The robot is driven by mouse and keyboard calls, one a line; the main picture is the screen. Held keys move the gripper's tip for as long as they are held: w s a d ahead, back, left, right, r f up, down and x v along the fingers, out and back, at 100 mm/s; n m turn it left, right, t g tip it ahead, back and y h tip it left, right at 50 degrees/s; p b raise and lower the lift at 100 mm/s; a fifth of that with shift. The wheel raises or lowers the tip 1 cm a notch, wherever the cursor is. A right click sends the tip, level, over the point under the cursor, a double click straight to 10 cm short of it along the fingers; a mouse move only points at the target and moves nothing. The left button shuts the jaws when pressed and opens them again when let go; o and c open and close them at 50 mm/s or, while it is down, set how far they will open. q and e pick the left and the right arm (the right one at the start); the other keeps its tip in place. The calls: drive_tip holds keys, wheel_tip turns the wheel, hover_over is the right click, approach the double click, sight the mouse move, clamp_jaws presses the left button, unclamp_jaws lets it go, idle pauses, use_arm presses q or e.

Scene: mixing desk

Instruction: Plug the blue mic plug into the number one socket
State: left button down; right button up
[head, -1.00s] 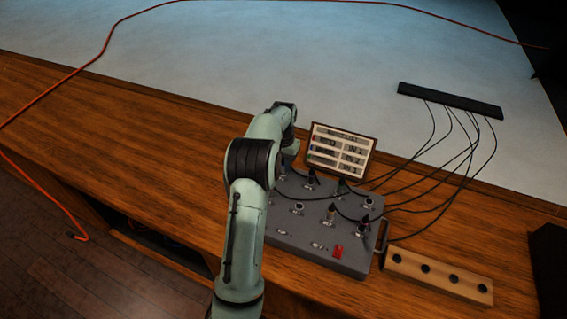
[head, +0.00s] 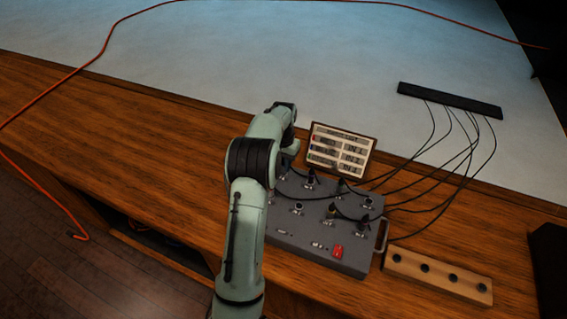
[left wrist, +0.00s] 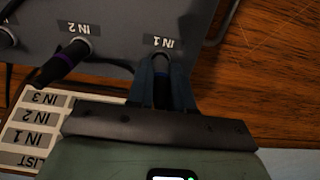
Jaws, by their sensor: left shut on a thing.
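The grey mixing desk (head: 290,231) stands on the wooden table, partly covered by my left arm in the head view. In the left wrist view, my left gripper (left wrist: 163,84) is at the socket labelled IN 1 (left wrist: 160,55). It is shut on the blue mic plug (left wrist: 161,68), which is dark and mostly hidden between the fingers. The plug's front end is at the socket; I cannot tell how deep it sits. A dark plug with a purple band (left wrist: 62,65) is at IN 2 beside it. In the head view my gripper's fingertips are hidden behind the arm.
A label board (head: 341,150) stands behind the desk. Black cables run from a dark bar (head: 450,100) to the desk. A wooden block with dark holes (head: 438,277) lies to the right. An orange cable (head: 95,62) crosses the left side.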

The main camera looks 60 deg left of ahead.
use_arm(q)
drive_tip(key=shift+f, duration=0.35)
use_arm(e)
drive_tip(key=shift+s+f, duration=0.1)
drive_tip(key=shift+f, duration=0.05)
use_arm(q)
drive_tip(key=c, duration=0.9)
unclamp_jaws()
drive_tip(key=shift+c, duration=0.2)
drive_tip(key=shift+r, duration=0.15)
wheel_tip(320, 180, up, 13)
drive_tip(key=p, duration=0.1)
use_arm(e)
drive_tip(key=shift+w+r, duration=0.8)
drive_tip(key=shift+r, duration=0.3)
